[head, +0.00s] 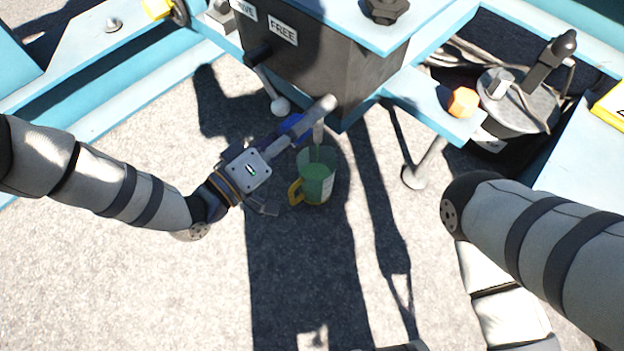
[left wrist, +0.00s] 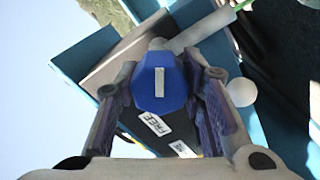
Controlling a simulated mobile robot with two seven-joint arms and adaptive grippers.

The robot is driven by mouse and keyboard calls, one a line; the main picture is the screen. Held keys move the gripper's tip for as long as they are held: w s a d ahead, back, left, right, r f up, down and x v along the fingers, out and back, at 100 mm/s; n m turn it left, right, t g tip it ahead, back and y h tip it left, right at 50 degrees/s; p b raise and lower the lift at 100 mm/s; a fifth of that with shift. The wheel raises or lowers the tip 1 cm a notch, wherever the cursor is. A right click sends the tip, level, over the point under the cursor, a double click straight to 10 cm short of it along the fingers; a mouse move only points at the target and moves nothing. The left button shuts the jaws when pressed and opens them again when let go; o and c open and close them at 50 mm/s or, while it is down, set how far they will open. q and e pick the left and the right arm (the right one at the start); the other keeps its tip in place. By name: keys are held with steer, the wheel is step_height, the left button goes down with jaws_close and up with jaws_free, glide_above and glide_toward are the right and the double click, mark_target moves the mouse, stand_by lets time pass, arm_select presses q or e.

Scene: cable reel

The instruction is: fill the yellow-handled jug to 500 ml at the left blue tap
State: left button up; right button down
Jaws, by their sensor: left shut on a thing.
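The yellow-handled jug (head: 316,184) stands upright on the ground under the spout (head: 318,132), its handle to the left. It holds green liquid, and a thin green stream appears to run from the spout into it. Its level against any marks is too small to read. My left gripper (head: 284,139) is shut on the blue tap (head: 292,125), above and left of the jug. In the left wrist view the blue tap knob (left wrist: 159,84) sits between both fingers. The spout also shows there (left wrist: 205,25), with green at its end. My right gripper is out of view.
A dark box with a FREE label (head: 283,30) stands on the light-blue frame (head: 430,95) behind the tap. A white ball-ended lever (head: 280,105) hangs near the gripper. An orange knob (head: 462,102) is at the right. The ground at lower left is clear.

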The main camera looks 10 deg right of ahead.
arm_select(q)
steer(key=shift+s, duration=0.1)
steer(key=m+p, duration=0.1)
steer(key=m, duration=0.1)
steer(key=m+p, duration=0.2)
steer(key=m, duration=0.1)
steer(key=m+p, duration=0.1)
steer(key=m, duration=0.2)
steer(key=shift+d+r+p, duration=0.15)
steer(key=shift+r+p, duration=0.2)
steer(key=shift+r, duration=0.05)
steer(key=shift+f+m+p, duration=0.1)
steer(key=shift+m+p, duration=0.2)
steer(key=shift+m, duration=0.9)
steer(key=o, duration=0.9)
steer(key=shift+f, duration=0.25)
steer(key=o, duration=1.2)
steer(key=p+v, duration=0.1)
steer(key=v, duration=0.5)
steer(key=shift+p, duration=0.4)
